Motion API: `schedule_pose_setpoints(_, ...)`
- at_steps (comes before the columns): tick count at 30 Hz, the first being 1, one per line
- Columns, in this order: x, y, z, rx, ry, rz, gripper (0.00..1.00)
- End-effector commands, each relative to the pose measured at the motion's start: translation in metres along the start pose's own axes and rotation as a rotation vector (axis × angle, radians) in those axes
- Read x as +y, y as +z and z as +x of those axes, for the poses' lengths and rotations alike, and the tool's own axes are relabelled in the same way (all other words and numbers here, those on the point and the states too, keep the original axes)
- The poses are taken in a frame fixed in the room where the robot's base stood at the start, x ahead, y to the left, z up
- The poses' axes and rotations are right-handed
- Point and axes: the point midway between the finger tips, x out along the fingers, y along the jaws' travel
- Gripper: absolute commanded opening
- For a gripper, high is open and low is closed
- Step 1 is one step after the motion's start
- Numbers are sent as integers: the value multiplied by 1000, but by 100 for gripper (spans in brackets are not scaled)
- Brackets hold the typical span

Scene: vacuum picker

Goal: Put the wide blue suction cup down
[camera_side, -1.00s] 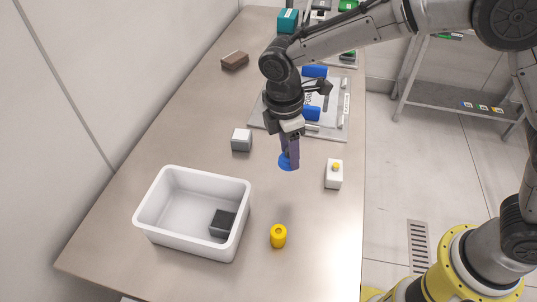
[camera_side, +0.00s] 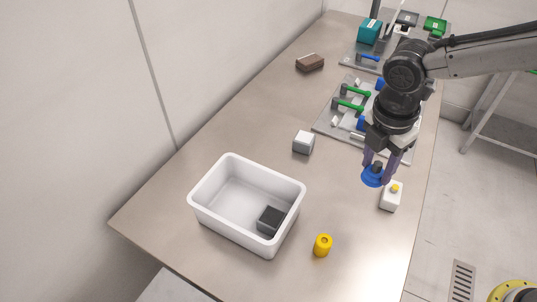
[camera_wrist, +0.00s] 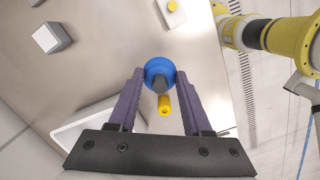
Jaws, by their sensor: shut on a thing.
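The wide blue suction cup (camera_side: 373,177) is held between the two purple fingers of my gripper (camera_side: 381,166), its blue disc facing down. It also shows in the wrist view (camera_wrist: 160,70), between the fingertips, with a dark stem at its middle. In the side view the cup hangs just left of a white box with a yellow button (camera_side: 390,199). I cannot tell exactly how high the cup is above the table (camera_side: 345,215).
A white bin (camera_side: 228,222) with a dark block (camera_side: 270,220) inside stands at the front left. A yellow cylinder (camera_side: 323,245) stands right of it. A grey-white cube (camera_side: 303,142), a brown block (camera_side: 310,62) and a fixture board (camera_side: 325,124) with green handles lie farther back.

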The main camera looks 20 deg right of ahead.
Motion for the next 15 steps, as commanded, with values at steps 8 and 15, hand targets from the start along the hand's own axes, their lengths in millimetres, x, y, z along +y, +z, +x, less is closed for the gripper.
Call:
schedule_pose_setpoints(8, 39, -12, -13, 0, 64, -514, 0)
schedule_pose_setpoints(15, 77, -24, -19, 1, 114, -933, 0)
